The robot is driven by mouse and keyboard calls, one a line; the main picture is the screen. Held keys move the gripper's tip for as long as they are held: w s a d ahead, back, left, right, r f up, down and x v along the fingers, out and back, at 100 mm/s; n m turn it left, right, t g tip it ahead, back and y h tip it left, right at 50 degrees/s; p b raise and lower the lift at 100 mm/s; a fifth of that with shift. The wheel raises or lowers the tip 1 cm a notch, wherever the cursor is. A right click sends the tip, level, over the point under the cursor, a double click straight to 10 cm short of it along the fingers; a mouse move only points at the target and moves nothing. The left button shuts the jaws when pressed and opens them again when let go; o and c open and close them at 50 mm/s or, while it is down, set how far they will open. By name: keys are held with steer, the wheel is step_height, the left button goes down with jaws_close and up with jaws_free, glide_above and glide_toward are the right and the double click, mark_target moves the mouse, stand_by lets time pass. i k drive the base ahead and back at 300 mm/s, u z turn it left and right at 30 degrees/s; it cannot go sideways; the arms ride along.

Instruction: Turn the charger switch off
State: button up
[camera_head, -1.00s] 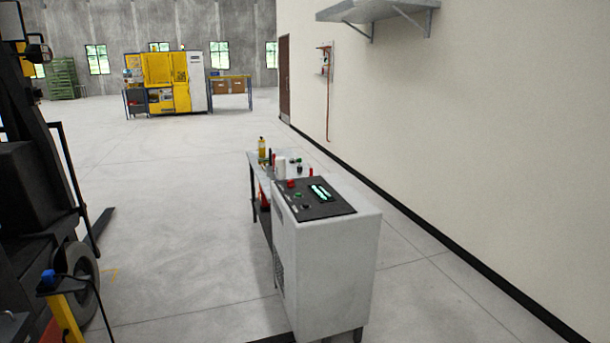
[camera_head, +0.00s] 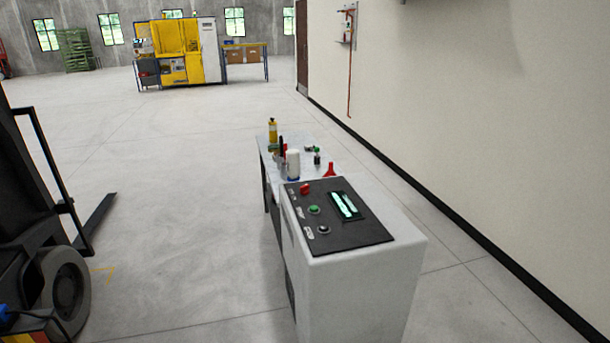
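A light grey cabinet (camera_head: 368,285) stands in the centre foreground. Its black top panel (camera_head: 350,237) carries a red button (camera_head: 305,189), a green button (camera_head: 313,210), a dark round knob (camera_head: 323,230) and a lit display (camera_head: 344,205). The labels beside the controls are too small to read. I cannot tell whether this cabinet is the charger, or which control is its switch. My gripper is not in view.
A small table (camera_head: 265,157) with bottles and a red funnel (camera_head: 330,169) stands behind the cabinet. A forklift (camera_head: 62,285) is at the left, its fork reaching forward. A wall (camera_head: 480,120) runs along the right. Open floor (camera_head: 185,220) lies between forklift and cabinet.

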mark_target(304, 189)
steer(key=z, duration=0.05)
steer(key=i, duration=2.7)
steer(key=u, duration=0.3)
